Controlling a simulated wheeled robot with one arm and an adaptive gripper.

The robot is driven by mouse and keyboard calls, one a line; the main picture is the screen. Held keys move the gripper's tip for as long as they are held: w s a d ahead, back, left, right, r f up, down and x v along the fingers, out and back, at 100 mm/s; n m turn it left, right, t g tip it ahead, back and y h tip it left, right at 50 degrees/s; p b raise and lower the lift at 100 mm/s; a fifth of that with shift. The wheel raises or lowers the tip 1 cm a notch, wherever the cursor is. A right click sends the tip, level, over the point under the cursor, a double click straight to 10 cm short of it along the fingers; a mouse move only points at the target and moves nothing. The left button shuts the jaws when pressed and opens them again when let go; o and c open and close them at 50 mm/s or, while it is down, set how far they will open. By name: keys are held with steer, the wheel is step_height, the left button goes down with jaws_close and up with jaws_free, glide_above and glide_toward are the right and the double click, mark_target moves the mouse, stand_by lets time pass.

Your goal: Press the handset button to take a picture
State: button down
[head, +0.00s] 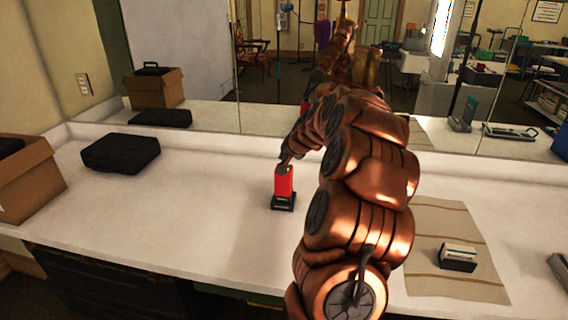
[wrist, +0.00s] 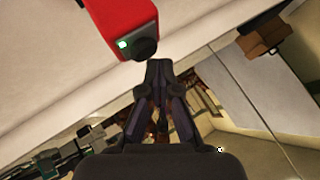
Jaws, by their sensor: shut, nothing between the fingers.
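The red handset (head: 284,182) stands upright in a black base on the white counter, left of my arm. In the wrist view the red handset (wrist: 112,20) shows a small lit green spot (wrist: 122,44) and a round black button (wrist: 146,48) at its end. My gripper (wrist: 159,64) is shut and empty, with its fingertips right at the black button. I cannot tell whether they touch it. In the head view my gripper (head: 285,167) is at the handset's top, partly hiding it.
A black case (head: 121,152) and a cardboard box (head: 30,180) are at the left. A striped mat (head: 430,225) with a small card holder (head: 458,260) lies at the right. A large mirror (head: 270,60) runs behind the counter. The counter's front left is clear.

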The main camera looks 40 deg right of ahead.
steer(key=shift+f+b, duration=0.3)
steer(key=shift+f, duration=0.1)
stand_by(0.4)
steer(key=shift+r, duration=0.15)
steer(key=shift+r+p, duration=0.3)
steer(key=shift+r, duration=0.45)
steer(key=shift+r+p, duration=0.8)
steer(key=shift+r, duration=1.65)
